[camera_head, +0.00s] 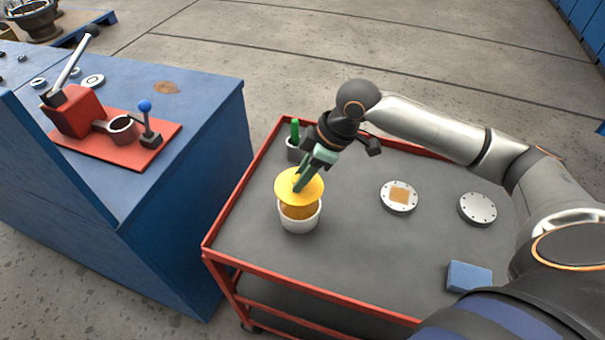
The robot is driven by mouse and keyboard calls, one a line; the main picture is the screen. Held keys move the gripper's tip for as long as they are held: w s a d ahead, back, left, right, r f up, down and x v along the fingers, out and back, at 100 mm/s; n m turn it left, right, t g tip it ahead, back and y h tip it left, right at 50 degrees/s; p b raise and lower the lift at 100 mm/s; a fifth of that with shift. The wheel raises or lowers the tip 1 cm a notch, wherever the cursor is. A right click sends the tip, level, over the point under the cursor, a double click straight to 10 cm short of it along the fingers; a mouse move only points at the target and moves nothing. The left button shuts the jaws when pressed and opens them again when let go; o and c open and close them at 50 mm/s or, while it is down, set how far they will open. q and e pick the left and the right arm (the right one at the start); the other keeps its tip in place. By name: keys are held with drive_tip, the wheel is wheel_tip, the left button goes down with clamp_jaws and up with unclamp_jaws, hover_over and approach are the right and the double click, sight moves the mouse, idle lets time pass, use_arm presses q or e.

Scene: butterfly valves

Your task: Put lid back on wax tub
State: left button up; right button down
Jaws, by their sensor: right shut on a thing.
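The wax tub (299,219) is a white round tub with orange-brown wax showing inside. It stands on the grey top of the red cart (340,241). My right gripper (302,182) is shut on the yellow lid (289,191) and holds it over the back part of the tub. The lid looks tilted, and part of the wax shows below its front edge. I cannot tell whether the lid touches the rim. My left gripper is not in view.
A small grey pot with a green object (295,131) stands behind the tub. Two round flanged discs (478,208) and a blue block (469,277) lie to the right. A blue bench (190,150) with a red fixture (82,115) stands left of the cart.

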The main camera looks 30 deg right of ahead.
sight(308, 186)
wheel_tip(308, 186, down, 3)
drive_tip(key=b, duration=0.4)
drive_tip(key=shift+f, duration=0.4)
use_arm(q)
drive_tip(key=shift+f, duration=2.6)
use_arm(e)
drive_tip(key=shift+f, duration=0.9)
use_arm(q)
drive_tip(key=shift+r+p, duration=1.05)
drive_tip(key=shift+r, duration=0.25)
use_arm(e)
drive_tip(key=shift+r, duration=0.1)
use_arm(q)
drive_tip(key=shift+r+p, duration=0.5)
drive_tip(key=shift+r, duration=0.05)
use_arm(e)
drive_tip(key=shift+f, duration=0.25)
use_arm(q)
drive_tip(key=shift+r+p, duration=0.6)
use_arm(e)
unclamp_jaws()
